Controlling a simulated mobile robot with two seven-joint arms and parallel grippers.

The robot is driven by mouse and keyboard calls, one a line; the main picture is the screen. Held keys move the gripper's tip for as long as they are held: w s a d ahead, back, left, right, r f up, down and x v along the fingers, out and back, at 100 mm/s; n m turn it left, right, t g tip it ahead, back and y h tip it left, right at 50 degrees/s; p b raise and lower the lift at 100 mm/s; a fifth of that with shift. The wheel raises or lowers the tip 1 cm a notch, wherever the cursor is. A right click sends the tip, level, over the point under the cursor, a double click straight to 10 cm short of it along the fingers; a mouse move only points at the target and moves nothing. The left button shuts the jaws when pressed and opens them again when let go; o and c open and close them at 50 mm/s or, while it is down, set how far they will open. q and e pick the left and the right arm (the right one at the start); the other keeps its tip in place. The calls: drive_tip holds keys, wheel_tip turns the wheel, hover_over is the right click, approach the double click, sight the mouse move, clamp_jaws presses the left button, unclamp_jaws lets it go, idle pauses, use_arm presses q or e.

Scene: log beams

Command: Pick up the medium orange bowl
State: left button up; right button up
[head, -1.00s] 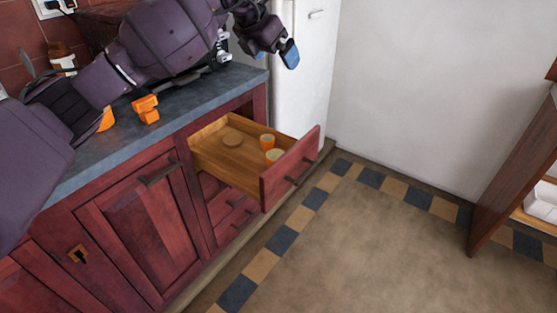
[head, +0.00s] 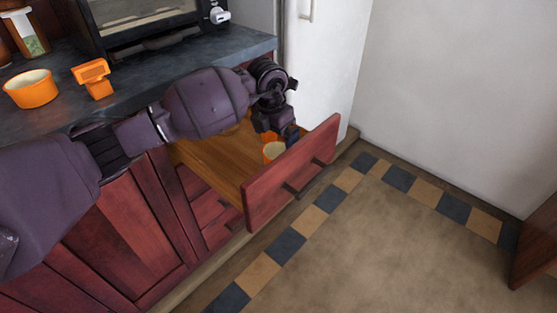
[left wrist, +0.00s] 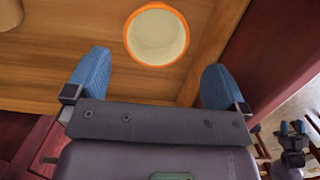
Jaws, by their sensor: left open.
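An orange bowl with a pale inside (head: 273,151) stands in the open drawer (head: 213,163), near its front panel. A bowl with an orange rim also shows from above in the left wrist view (left wrist: 157,35), just beyond the fingertips. Another orange bowl (head: 30,88) stands on the counter. My left gripper (left wrist: 155,80) is open and empty above the drawer. In the head view the left gripper (head: 284,134) partly hides the drawer's contents.
The drawer's raised front panel (head: 292,173) stands close beside the left gripper. An orange object (head: 94,78) and a dark oven (head: 150,22) are on the counter (head: 140,80). A white fridge (head: 318,70) stands behind the drawer. The floor to the right is clear.

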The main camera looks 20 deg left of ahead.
sight(277, 151)
use_arm(q)
wheel_tip(277, 151, down, 2)
drive_tip(key=shift+w, duration=0.1)
drive_tip(key=shift+f, duration=0.2)
drive_tip(key=f+b, duration=0.1)
drive_tip(key=f, duration=0.1)
drive_tip(key=f+b, duration=0.1)
drive_tip(key=shift+w+f, duration=0.2)
drive_tip(key=shift+f, duration=0.15)
drive_tip(key=shift+w+f, duration=0.1)
drive_tip(key=shift+f, duration=0.35)
drive_tip(key=shift+w+f+b, duration=0.1)
drive_tip(key=shift+f+b, duration=0.05)
drive_tip(key=shift+b, duration=0.15)
drive_tip(key=shift+r, duration=0.3)
drive_tip(key=shift+c, duration=0.3)
drive_tip(key=shift+f, duration=0.1)
drive_tip(key=c, duration=0.8)
use_arm(e)
drive_tip(key=shift+w+a+f+t, duration=0.2)
drive_tip(key=shift+w+t, duration=0.1)
drive_tip(key=shift+w, duration=0.15)
